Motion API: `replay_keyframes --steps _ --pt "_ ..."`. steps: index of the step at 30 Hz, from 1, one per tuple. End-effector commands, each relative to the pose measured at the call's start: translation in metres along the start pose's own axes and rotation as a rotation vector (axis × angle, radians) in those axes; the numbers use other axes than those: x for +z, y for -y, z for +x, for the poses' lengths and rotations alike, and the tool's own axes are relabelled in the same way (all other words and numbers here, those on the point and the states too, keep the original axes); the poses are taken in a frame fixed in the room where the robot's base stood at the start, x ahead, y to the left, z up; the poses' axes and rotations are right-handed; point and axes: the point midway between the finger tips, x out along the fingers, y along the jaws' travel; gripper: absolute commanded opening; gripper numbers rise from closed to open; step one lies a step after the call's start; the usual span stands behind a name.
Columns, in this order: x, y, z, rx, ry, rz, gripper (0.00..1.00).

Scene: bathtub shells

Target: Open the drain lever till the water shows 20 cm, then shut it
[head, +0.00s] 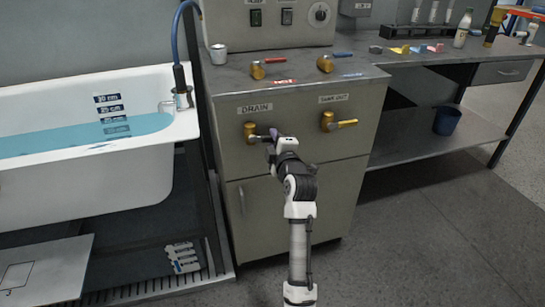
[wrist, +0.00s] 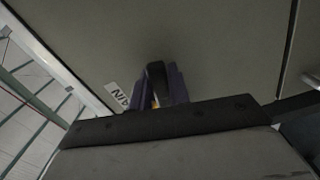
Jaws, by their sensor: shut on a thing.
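The drain lever (head: 250,132) is a brass valve under the DRAIN label on the grey cabinet front. Its handle points right, about level, into my gripper (head: 273,136), which is shut on it. In the wrist view my gripper's purple fingers (wrist: 161,86) are close to the cabinet panel, with a bit of brass between them; they hide most of the handle. The white tub (head: 150,160) holds blue water (head: 60,138). Depth labels (head: 107,98) read 30 cm and 25 cm above the water. The surface lies near the label below these, too small to read surely.
A second brass valve with a yellow handle (head: 338,122) sits right of the drain lever under the TANK OUT label. Two more valves (head: 326,63) stand on the cabinet top beside a metal cup (head: 218,54). A workbench (head: 430,68) adjoins on the right. Open floor (head: 410,240) lies right of my arm.

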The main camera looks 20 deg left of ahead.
Motion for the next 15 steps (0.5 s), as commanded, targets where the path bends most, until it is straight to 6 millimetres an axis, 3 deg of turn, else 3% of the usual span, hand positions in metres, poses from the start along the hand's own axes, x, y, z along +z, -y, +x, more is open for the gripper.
replay_keyframes --steps 15 --pt "-0.001 -0.012 0.0 -0.003 0.0 -0.216 0.0"
